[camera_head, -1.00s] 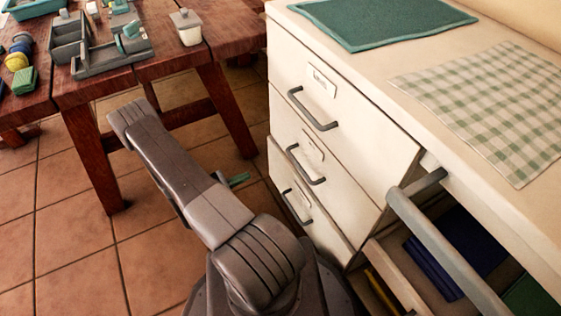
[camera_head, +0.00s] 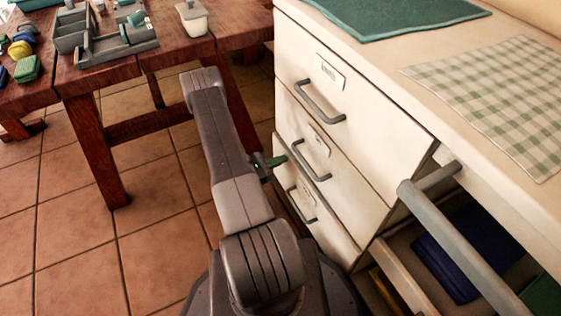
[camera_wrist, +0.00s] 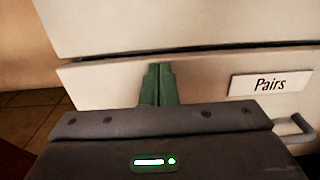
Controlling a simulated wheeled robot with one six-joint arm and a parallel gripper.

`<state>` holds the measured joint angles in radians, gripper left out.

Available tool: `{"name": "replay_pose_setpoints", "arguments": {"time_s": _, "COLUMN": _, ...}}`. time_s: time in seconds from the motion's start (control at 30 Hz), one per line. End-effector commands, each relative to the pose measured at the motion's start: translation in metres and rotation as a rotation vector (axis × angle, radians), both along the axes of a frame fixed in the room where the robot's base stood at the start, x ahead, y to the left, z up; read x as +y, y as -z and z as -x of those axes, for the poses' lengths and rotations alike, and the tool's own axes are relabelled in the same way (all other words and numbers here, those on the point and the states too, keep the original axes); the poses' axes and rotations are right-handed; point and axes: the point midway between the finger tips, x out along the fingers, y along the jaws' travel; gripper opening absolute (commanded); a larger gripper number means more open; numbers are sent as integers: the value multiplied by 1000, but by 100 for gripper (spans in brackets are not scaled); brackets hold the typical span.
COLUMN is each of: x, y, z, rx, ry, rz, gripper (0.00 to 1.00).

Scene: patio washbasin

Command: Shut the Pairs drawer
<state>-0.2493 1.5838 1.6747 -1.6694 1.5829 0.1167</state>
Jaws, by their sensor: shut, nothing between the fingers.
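The Pairs drawer (camera_wrist: 205,100) has a cream front with a "Pairs" label (camera_wrist: 271,84) and a grey handle (camera_wrist: 292,130) at its lower right. In the head view it appears to be the bottom drawer (camera_head: 327,222) of the left stack; its label is unreadable there. I cannot tell whether the fingertips touch.
Two drawers (camera_head: 345,100) with handles are above. To the right, another drawer with a thick grey handle (camera_head: 450,245) stands open with dark blue items (camera_head: 470,245) inside. A wooden table (camera_head: 95,150) with trays stands at left. Tiled floor lies between.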

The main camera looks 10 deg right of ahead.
Motion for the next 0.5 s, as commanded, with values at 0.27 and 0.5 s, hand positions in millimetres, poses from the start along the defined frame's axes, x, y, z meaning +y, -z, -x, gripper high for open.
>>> {"name": "replay_pose_setpoints", "arguments": {"time_s": 0.27, "x": -3, "y": 0, "z": -1, "rx": 1, "ry": 0, "rz": 0, "gripper": 0}}
{"name": "replay_pose_setpoints", "arguments": {"time_s": 0.5, "x": -6, "y": 0, "z": -2, "rx": 0, "ry": 1, "rz": 0, "gripper": 0}}
